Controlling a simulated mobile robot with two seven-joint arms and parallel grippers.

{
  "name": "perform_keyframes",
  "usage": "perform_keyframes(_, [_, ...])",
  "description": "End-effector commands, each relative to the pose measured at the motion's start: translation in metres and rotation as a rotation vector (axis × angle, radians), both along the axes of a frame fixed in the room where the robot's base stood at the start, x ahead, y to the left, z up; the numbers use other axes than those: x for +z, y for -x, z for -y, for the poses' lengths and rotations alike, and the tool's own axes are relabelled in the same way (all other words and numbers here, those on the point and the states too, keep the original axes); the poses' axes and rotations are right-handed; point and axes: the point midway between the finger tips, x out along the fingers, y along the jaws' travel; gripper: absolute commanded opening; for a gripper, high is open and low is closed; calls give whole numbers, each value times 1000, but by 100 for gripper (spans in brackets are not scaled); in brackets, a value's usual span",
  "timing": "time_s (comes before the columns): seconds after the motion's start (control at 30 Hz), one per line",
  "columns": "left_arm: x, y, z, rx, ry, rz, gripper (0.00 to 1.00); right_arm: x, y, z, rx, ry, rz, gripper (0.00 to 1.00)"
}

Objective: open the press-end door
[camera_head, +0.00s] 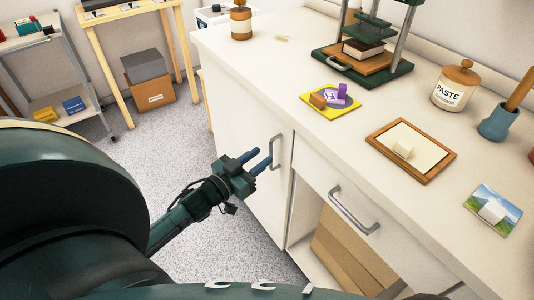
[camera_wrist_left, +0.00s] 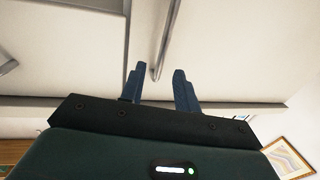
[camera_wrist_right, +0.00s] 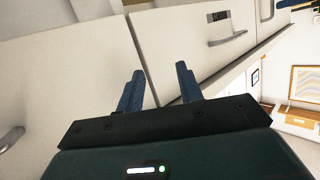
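The press-end door (camera_head: 235,135) is the pale cabinet door at the counter's left end, under the press; it looks shut. Its grey bar handle (camera_head: 279,152) stands upright near the door's right edge. My left gripper (camera_head: 263,158) is at this handle with its two blue fingers apart. In the left wrist view the handle (camera_wrist_left: 164,45) runs down between the open fingertips (camera_wrist_left: 158,72), with a gap on both sides. I cannot tell how deep between them it sits. My right gripper (camera_wrist_right: 160,78) is open and empty in its wrist view, facing pale cabinet fronts.
A drawer with a grey handle (camera_head: 353,212) is right of the door, above an open bay holding cardboard (camera_head: 345,255). The press (camera_head: 365,45), a paste jar (camera_head: 455,86) and a framed board (camera_head: 411,150) stand on the counter. Speckled floor (camera_head: 190,130) is clear left of the door.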

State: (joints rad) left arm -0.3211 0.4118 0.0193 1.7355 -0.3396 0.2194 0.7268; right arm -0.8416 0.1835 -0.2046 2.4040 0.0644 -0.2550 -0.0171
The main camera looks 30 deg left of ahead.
Motion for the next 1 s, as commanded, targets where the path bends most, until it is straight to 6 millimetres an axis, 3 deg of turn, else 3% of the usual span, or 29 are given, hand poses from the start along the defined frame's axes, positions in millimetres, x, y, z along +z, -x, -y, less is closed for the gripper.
perform_keyframes(0.2, [0,-28,6,0,0,0,32,-5,-1,-2,7,7,-2,36])
perform_keyframes(0.6, [0,-35,7,0,0,-1,32,-5,0,-2,9,10,-4,36])
perform_keyframes(1.0, [0,-34,7,0,0,-1,0,-6,-1,-2,9,10,-3,36])
